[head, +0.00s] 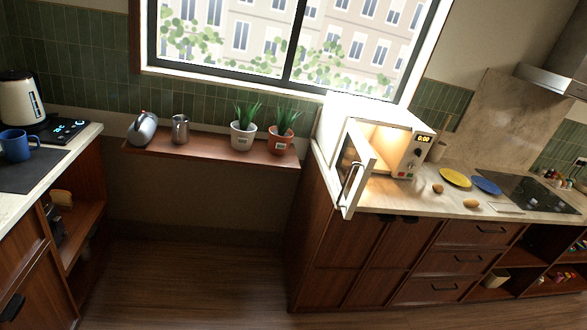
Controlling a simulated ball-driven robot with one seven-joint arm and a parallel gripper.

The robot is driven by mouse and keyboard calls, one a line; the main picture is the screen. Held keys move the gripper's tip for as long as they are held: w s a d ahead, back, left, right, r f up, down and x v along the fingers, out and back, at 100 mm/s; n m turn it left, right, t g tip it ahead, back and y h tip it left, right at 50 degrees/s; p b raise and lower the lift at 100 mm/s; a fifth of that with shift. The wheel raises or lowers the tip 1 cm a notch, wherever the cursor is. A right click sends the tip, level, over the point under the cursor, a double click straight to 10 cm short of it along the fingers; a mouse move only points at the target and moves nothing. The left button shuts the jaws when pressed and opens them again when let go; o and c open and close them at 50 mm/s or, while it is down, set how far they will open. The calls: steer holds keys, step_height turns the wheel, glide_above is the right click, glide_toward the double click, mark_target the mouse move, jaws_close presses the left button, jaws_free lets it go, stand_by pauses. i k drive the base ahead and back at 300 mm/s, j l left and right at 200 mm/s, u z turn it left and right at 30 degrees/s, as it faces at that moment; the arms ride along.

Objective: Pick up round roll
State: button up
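A small brown round roll (437,188) sits on the right-hand counter, just right of the open microwave and left of the yellow plate. A second, lighter brown roll-like piece (471,204) lies nearer the counter's front edge and looks slightly longer. Both are small in view, so their exact shape is hard to tell. My gripper is not in view.
The microwave (395,135) stands lit with its door (357,170) swung out over the counter's front edge. A yellow plate (456,177), a blue plate (487,185) and a black cooktop (540,194) lie to the right. The floor (190,280) in front is clear.

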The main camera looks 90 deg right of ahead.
mark_target(438, 188)
steer(key=z, duration=3.6)
